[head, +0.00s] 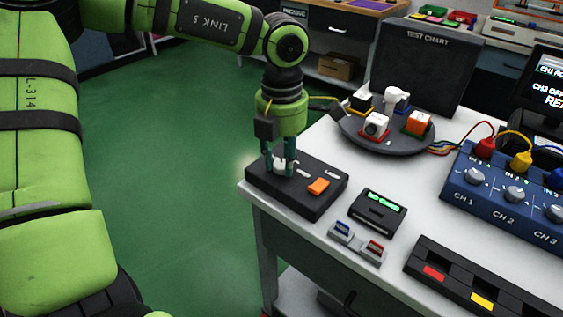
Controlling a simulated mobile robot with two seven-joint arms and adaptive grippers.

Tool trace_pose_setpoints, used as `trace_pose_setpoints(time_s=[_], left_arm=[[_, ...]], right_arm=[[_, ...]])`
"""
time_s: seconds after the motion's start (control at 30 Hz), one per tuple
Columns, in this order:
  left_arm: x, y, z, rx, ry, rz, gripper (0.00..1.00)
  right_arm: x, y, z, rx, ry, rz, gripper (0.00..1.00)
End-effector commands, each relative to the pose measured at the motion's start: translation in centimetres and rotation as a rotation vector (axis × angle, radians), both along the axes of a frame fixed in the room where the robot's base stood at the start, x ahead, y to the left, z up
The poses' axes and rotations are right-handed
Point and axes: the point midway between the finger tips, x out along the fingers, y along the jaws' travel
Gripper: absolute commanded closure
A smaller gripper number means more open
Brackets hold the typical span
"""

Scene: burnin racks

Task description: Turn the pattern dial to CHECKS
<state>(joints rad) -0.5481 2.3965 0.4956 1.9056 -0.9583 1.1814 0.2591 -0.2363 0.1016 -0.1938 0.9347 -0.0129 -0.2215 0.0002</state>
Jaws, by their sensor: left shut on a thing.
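A low black control box (318,201) sits at the near left corner of the white table. It carries a pale knob, which I take to be the pattern dial (281,165), and an orange rocker or button (318,186). My left gripper (279,170) points down over the box's left part, its fingers on both sides of the dial and shut on it. The fingers partly hide the dial. The markings around it are too small or covered to read, so I cannot tell its setting. My right gripper is not in view.
A dark round turntable (385,140) with small cameras stands behind the box, before a TEST CHART board (420,65). A small green-lit display (378,209), a blue channel unit (508,196) and a black tray (485,283) stand to the right. Green floor is clear left of the table.

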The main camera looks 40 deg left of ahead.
Motion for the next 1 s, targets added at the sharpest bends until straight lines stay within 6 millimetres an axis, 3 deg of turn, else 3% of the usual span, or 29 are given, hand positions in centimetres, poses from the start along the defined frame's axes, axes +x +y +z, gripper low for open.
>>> trace_pose_setpoints(time_s=[0.6, 1.0], left_arm=[[-0.1, 0.0, -0.2, 0.000, 0.004, -0.544, 1.00], [-0.1, 0.0, -0.2, -0.002, 0.005, -0.720, 1.00]], right_arm=[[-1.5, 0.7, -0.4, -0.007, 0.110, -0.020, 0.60], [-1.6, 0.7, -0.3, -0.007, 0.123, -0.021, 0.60]])
